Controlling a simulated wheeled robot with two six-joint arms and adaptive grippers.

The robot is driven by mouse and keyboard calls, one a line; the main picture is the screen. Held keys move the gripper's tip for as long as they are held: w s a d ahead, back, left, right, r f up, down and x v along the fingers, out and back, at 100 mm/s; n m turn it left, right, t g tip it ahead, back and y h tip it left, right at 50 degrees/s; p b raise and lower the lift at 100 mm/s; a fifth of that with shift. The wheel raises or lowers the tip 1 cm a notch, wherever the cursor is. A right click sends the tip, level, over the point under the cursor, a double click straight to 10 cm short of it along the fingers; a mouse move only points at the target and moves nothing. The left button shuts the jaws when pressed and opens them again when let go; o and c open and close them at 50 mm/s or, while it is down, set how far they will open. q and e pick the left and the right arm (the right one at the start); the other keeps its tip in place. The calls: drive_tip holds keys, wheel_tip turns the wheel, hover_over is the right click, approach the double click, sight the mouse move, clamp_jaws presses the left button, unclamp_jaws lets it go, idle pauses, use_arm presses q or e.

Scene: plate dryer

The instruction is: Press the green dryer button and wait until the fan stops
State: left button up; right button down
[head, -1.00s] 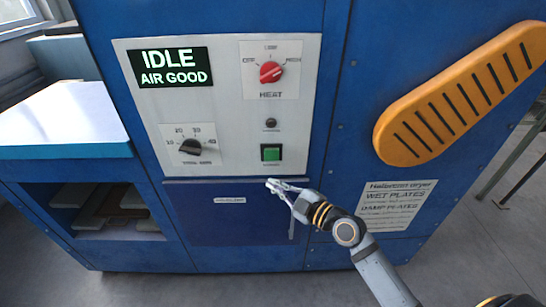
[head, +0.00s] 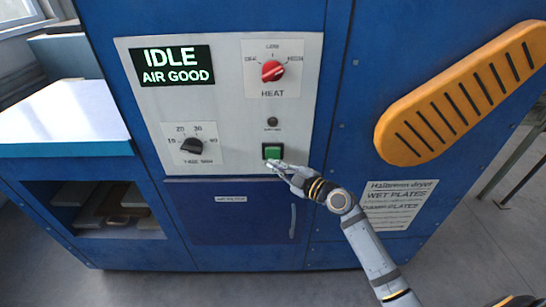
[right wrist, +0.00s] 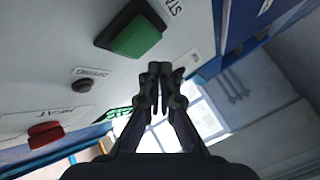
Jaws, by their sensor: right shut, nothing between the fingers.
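The green dryer button (head: 272,151) sits in a dark frame low on the light control panel (head: 228,130) of the blue dryer. My right gripper (head: 272,165) is shut and empty, with its fingertips just below the button in the head view. In the right wrist view the green button (right wrist: 138,36) is up and left of the shut fingertips (right wrist: 160,68), and a gap shows between them. The display (head: 177,66) reads "IDLE" and "AIR GOOD". A small dark lamp (head: 272,122) above the button looks unlit. My left gripper is not in view.
The red heat knob (head: 272,71) and the black timer knob (head: 192,147) are on the same panel. The air filter drawer (head: 230,225) lies below it. A slotted orange guard (head: 460,100) sticks out at right. A pale-topped table (head: 60,115) stands at left.

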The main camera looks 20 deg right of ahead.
sight(273, 154)
drive_tip(key=shift+w+d, duration=0.2)
drive_tip(key=shift+w, duration=0.45)
drive_tip(key=shift+b, duration=0.3)
idle(0.7)
drive_tip(key=shift+w+d+b, duration=0.1)
drive_tip(key=shift+w+b, duration=0.3)
drive_tip(key=shift+b, duration=0.1)
